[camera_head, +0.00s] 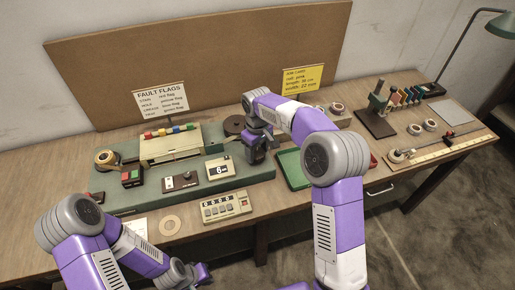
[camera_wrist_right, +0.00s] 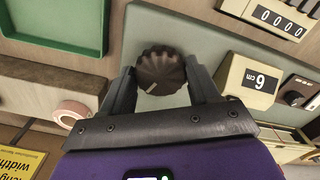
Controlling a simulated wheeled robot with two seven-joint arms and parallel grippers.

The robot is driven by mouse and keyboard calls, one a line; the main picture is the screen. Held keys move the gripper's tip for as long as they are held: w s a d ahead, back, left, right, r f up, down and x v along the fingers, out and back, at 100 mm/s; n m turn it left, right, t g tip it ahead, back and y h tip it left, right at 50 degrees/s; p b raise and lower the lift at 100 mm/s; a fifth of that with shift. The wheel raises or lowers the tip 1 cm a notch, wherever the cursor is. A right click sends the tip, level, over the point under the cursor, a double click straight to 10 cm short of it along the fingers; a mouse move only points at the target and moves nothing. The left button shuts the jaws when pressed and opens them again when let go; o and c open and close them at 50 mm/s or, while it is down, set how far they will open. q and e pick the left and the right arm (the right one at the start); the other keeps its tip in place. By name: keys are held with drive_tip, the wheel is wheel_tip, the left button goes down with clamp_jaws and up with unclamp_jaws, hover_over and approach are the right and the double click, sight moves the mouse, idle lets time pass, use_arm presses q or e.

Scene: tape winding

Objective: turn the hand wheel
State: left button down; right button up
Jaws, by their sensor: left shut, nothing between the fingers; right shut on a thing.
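The hand wheel (camera_wrist_right: 160,66) is a dark brown, ridged knob with a pale mark on it, on the grey-green machine base (camera_wrist_right: 205,45). In the right wrist view my right gripper (camera_wrist_right: 163,78) has one finger on either side of it and is shut on it. In the head view my right gripper (camera_head: 254,152) is over the right part of the base and hides the wheel. My left gripper (camera_head: 202,273) is low at the front, shut and empty, away from the wheel.
A display reading 6 (camera_head: 219,168) and a counter box (camera_head: 226,207) stand left of my right gripper. A green tray (camera_head: 289,170) lies just to its right. A pink tape roll (camera_wrist_right: 70,113) shows in the wrist view. Fault flags and a yellow card (camera_head: 302,80) stand behind.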

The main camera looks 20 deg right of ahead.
sight(257, 153)
drive_tip(key=m+p, duration=0.2)
drive_tip(key=m, duration=0.2)
drive_tip(key=shift+r, duration=0.1)
drive_tip(key=shift+a+m+p, duration=0.1)
drive_tip(key=shift+m+p, duration=0.85)
drive_tip(key=shift+m, duration=0.75)
drive_tip(key=o, duration=1.1)
drive_tip(key=shift+c, duration=0.2)
drive_tip(key=shift+r+p, duration=0.8)
drive_tip(key=shift+r, duration=2.9)
